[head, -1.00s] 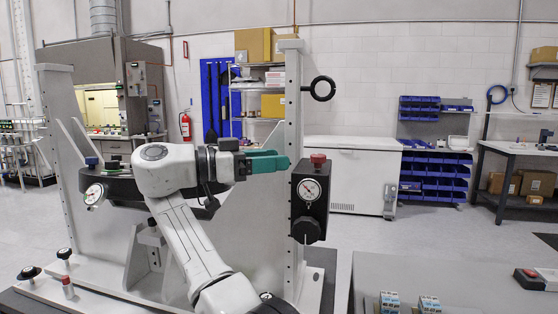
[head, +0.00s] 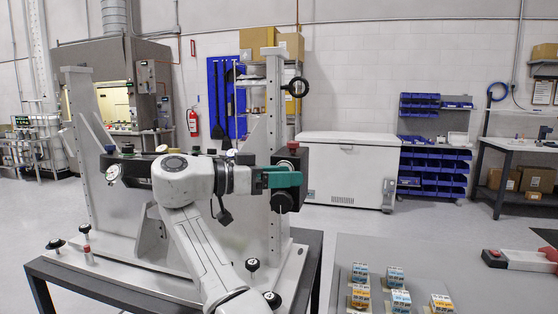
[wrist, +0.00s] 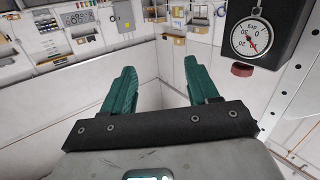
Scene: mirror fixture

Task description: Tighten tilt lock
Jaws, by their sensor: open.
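A black box (head: 304,160) with a red knob (head: 293,145) on top is mounted on the fixture's right upright. A round black knob (head: 282,201) is low on its face. Which knob is the tilt lock I cannot tell.
The fixture's left upright (head: 82,130) and a second dial (head: 114,172) stand left of my arm. Small black knobs (head: 253,265) are along the fixture's base. A grey table (head: 420,265) at right bears several small boxes (head: 401,300).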

